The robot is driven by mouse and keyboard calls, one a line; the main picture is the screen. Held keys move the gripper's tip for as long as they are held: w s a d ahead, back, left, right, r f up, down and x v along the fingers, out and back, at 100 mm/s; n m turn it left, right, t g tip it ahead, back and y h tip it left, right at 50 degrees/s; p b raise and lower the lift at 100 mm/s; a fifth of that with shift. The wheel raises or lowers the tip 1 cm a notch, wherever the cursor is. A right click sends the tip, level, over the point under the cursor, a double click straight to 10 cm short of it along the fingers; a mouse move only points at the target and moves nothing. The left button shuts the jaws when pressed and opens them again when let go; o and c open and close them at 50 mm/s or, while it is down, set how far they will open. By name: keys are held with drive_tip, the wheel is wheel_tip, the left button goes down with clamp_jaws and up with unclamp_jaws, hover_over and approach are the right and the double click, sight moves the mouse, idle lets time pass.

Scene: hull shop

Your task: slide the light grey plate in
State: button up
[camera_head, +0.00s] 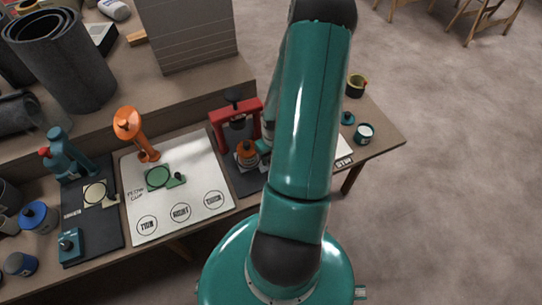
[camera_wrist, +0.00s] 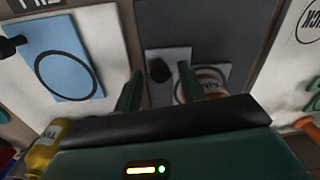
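In the wrist view the light grey plate (camera_wrist: 166,53) lies on a dark mat, with a black knob (camera_wrist: 160,70) standing on it. My gripper (camera_wrist: 160,68) is open. Its two green fingers are either side of the knob, with a visible gap on each side. The right finger covers part of the plate and of a labelled orange-and-white jar (camera_wrist: 211,76). In the head view a red press frame (camera_head: 235,122) stands on a dark mat with an orange jar (camera_head: 248,154) under it. My arm hides the bench to the right of it, and I cannot make out the light grey plate there.
A white board (camera_head: 180,209) with marked circles and an orange stand (camera_head: 139,133) lie left of the press. A blue plate (camera_wrist: 62,65) and a yellow jar (camera_wrist: 45,147) are at left in the wrist view. Small pots (camera_head: 364,133) stand near the bench's right end.

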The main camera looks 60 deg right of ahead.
clamp_jaws()
drive_tip(key=shift+w+d, duration=0.6)
drive_tip(key=shift+w, duration=0.35)
drive_tip(key=shift+w+d, duration=0.55)
drive_tip(key=shift+w, duration=0.35)
drive_tip(key=shift+o, duration=0.9)
unclamp_jaws()
wheel_tip(320, 180, up, 14)
drive_tip(key=shift+s+d, duration=0.15)
drive_tip(key=shift+d, duration=0.15)
drive_tip(key=shift+f, duration=0.1)
